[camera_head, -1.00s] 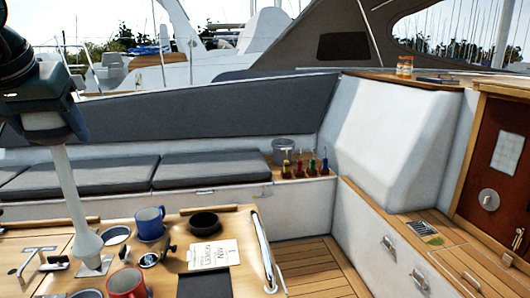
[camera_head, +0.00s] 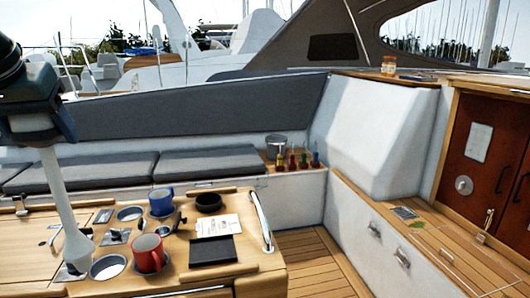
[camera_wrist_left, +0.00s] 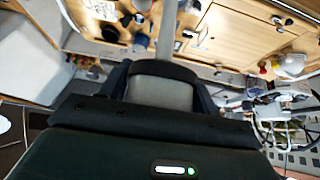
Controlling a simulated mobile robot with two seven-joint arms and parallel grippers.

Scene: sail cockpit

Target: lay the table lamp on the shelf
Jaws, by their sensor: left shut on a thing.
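My left gripper (camera_head: 42,128) is at the upper left of the head view, shut on a pale grey table lamp (camera_head: 58,195). The lamp hangs with its slim stem downward and ends in a flared part over the left of the wooden table; whether it touches the table is unclear. In the left wrist view the gripper (camera_wrist_left: 163,82) has a finger on each side of the lamp's wide grey part (camera_wrist_left: 160,93). A wooden ledge (camera_head: 410,82) at upper right looks like a shelf, but I cannot tell whether it is the one named. My right gripper is out of view.
The table (camera_head: 185,262) carries a red mug (camera_head: 148,253), a blue mug (camera_head: 161,202), a black bowl (camera_head: 209,201) and a black pad (camera_head: 213,251). Several bottles (camera_head: 303,160) stand in the bench corner. An orange jar (camera_head: 388,64) stands on the ledge. Floor right of the table is clear.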

